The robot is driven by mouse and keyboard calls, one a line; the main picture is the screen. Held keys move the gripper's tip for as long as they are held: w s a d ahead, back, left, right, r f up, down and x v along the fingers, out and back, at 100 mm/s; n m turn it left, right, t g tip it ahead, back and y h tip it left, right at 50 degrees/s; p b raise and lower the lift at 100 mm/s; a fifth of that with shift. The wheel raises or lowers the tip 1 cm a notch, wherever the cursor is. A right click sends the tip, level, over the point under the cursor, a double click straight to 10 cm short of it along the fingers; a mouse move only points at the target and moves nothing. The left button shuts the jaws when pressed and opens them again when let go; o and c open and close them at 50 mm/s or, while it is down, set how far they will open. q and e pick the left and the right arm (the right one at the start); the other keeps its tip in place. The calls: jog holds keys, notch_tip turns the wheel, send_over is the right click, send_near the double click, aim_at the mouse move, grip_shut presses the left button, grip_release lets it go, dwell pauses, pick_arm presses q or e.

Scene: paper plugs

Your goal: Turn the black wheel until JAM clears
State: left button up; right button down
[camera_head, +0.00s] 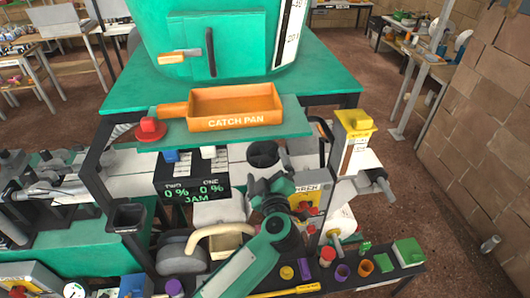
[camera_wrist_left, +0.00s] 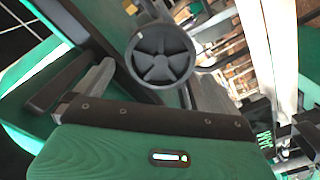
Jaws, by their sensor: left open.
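The black wheel (camera_head: 263,154) sits on the machine below the catch pan, just beyond my left gripper. In the left wrist view the black wheel (camera_wrist_left: 160,56) is a round rim with several spokes, facing me. My left gripper (camera_head: 266,184) is open, and its fingers (camera_wrist_left: 140,80) stand apart with the wheel showing between and beyond them. I see nothing held, and I cannot tell whether a finger touches the rim. The dark display (camera_head: 193,189) reads TWO 0 %, ONE 0 % and JAM in green. My right gripper is out of view.
An orange catch pan (camera_head: 236,108) rests on the green shelf above the wheel. A yellow-topped post (camera_head: 354,124) stands to the right. Below my arm, a front ledge holds small coloured pieces, including a green block (camera_head: 408,252). A curved cream handle (camera_head: 219,233) lies left of my arm.

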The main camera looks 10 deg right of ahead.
aim_at(264, 157)
pick_arm(q)
jog(key=m, duration=0.4)
jog(key=shift+f+m, duration=0.15)
jog(key=shift+m, duration=0.15)
jog(key=m, duration=0.5)
jog(key=shift+m, duration=0.4)
jog(key=m, duration=0.5)
jog(key=shift+m, duration=0.3)
jog(key=m, duration=0.5)
jog(key=shift+w, duration=0.1)
jog(key=shift+w, duration=1.95)
jog(key=c, duration=0.8)
